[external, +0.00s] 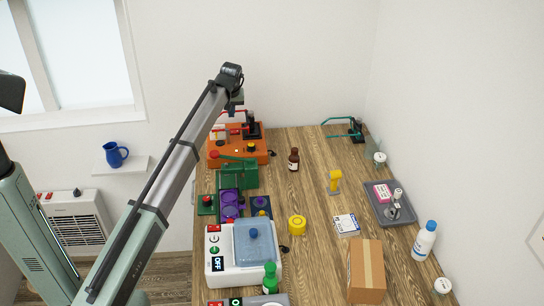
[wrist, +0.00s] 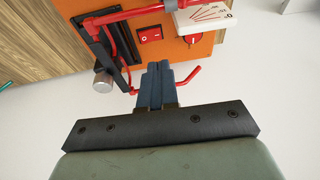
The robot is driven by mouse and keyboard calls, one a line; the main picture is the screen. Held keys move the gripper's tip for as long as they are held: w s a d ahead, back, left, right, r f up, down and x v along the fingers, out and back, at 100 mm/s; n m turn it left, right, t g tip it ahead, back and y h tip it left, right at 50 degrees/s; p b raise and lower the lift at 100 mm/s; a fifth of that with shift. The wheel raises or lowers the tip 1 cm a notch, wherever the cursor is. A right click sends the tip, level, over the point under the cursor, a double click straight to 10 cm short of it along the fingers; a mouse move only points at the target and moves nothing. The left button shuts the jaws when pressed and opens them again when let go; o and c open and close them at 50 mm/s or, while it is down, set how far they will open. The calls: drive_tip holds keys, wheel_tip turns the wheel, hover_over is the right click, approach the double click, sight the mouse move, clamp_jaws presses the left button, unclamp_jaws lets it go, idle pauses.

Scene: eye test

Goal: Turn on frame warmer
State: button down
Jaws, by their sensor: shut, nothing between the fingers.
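An orange device (external: 252,158) stands at the far left end of the table; no label names it as the frame warmer. In the wrist view its orange panel (wrist: 172,48) carries a red rocker switch (wrist: 148,35) marked O and I, and a red dial (wrist: 194,40) beside a white scale plate (wrist: 205,17). My gripper (wrist: 155,68) is shut and empty, its fingertips just below the switch in that view; I cannot tell whether they touch the panel. In the external view my gripper (external: 236,108) is small, above the device.
A red rod (wrist: 125,13) and black bracket (wrist: 105,45) with a metal knob (wrist: 103,82) are left of the switch. A white box (external: 225,280) showing OFF, a green case (external: 240,176) and a brown bottle (external: 293,160) stand on the table. A white heater (external: 78,228) is left.

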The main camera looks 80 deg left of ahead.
drive_tip(key=s+v, duration=0.1)
drive_tip(key=v, duration=0.5)
drive_tip(key=shift+s, duration=0.15)
drive_tip(key=shift+s+f, duration=0.1)
idle(0.3)
